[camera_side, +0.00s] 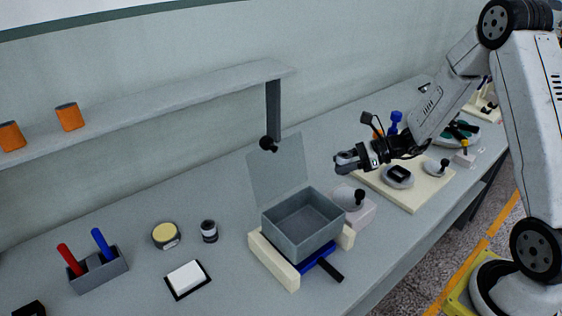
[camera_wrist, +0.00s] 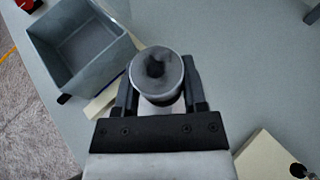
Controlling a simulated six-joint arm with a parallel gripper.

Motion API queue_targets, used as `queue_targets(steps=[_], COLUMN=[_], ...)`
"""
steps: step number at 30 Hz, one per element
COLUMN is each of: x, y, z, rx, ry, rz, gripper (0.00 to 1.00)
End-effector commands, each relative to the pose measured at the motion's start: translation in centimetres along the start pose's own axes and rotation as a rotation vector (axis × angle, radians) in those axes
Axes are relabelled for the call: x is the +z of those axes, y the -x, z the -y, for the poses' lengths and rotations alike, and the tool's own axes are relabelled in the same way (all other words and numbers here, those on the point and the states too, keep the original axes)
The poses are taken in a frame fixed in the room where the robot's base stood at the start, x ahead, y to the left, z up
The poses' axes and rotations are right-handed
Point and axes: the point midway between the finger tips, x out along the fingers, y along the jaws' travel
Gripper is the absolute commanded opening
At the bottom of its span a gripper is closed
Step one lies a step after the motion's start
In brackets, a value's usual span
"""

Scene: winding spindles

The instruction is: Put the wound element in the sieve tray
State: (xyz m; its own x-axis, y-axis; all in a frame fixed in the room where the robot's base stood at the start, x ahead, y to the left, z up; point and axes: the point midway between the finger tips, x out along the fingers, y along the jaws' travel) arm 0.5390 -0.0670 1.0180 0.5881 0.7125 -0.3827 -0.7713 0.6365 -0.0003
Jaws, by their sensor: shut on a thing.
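My gripper (camera_side: 350,160) is shut on a grey round element with a dark centre (camera_wrist: 155,72), which sits between both fingers in the wrist view. In the side view the held element is hard to tell from the dark fingers. The gripper is in the air, to the right of and above a grey open-topped box (camera_side: 302,222), which I take for the sieve tray. The box stands on cream supports and looks empty. It also shows at the upper left in the wrist view (camera_wrist: 80,50), apart from the held element. No mesh can be made out.
A grey panel (camera_side: 275,172) stands upright behind the box. A knobbed grey piece on a pale block (camera_side: 355,212) is close on its right. A cream board (camera_side: 415,190) with grey parts lies farther right. A shelf (camera_side: 170,98) runs above the back of the table.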

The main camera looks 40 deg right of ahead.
Motion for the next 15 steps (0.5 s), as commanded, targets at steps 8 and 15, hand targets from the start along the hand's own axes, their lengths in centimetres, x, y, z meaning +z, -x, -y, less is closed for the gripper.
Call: queue_targets(steps=[8, 15], x=[0.7, 3.5], y=[-0.4, -1.7], z=[-0.5, -2.9], rx=[0.007, 0.029], ry=[0.004, 0.017], rz=[0.0, -0.002], gripper=[0.0, 0.0])
